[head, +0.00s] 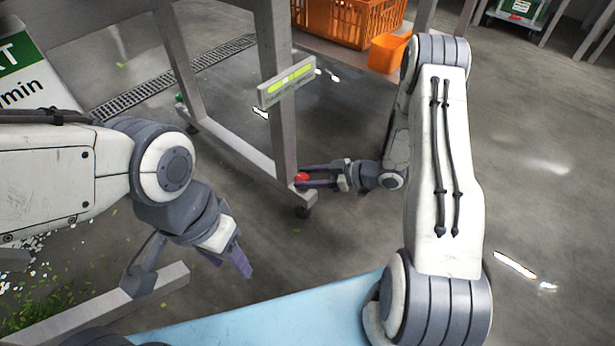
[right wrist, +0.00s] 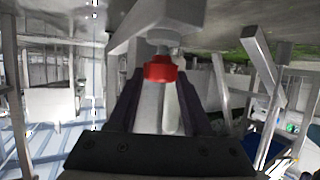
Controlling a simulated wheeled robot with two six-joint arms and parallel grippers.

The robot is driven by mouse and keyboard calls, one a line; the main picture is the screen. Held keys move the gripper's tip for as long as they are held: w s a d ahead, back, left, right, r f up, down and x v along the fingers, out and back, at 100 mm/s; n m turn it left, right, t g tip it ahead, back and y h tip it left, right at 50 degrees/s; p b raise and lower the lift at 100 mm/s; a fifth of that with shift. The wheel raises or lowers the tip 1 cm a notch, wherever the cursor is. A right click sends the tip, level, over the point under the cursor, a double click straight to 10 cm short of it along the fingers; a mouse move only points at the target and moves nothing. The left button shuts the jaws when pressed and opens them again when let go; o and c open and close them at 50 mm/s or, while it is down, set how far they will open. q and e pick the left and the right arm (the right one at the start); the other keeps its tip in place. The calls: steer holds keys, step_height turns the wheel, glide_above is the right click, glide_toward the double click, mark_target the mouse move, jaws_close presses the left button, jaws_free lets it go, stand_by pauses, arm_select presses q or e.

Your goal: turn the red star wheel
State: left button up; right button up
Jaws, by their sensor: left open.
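The red star wheel (head: 303,177) sits low on the grey metal leg of a stand, just above its foot. It also shows in the right wrist view (right wrist: 160,70), under a pale grey bracket. My right gripper (head: 312,176) reaches it from the right. Its dark fingers look open, one on each side of the wheel, with the wheel near the tips. In the right wrist view a narrow gap seems to show beside the wheel; contact is hard to tell. My left gripper (head: 240,262) is open and empty, pointing down, well left of the wheel.
The stand's leg (head: 277,90) carries a yellow-green label plate (head: 287,83). An orange crate (head: 345,22) and a small orange bin (head: 388,53) stand behind. A floor drain (head: 140,92) runs at the back left. A light blue surface (head: 270,318) lies in front. Floor right of my right arm is clear.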

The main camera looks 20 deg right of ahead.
jaws_close()
steer(key=m+t+p, duration=0.1)
steer(key=m+h+p, duration=0.1)
steer(key=shift+s+a+r+t+p, duration=0.2)
steer(key=shift+t+p, duration=0.1)
steer(key=shift+t, duration=0.1)
steer(key=m+t+h+p, duration=0.2)
steer(key=m+h+p, duration=0.1)
steer(key=m+t+h+p, duration=0.1)
steer(key=shift+s+a+h, duration=0.25)
steer(key=shift+a+h, duration=0.05)
steer(key=m+h+p, duration=0.1)
steer(key=m+t+h+p, duration=0.1)
steer(key=m+h+p, duration=0.1)
steer(key=shift+a+m, duration=0.2)
steer(key=shift+m, duration=0.1)
steer(key=shift+f+m+t+h+p, duration=0.1)
steer(key=shift+m+t+h+p, duration=0.2)
steer(key=shift+m+h+p, duration=1)
steer(key=shift+h, duration=0.4)
steer(key=shift+w+f+h, duration=0.1)
steer(key=shift+f+h, duration=0.05)
steer(key=shift+h, duration=0.15)
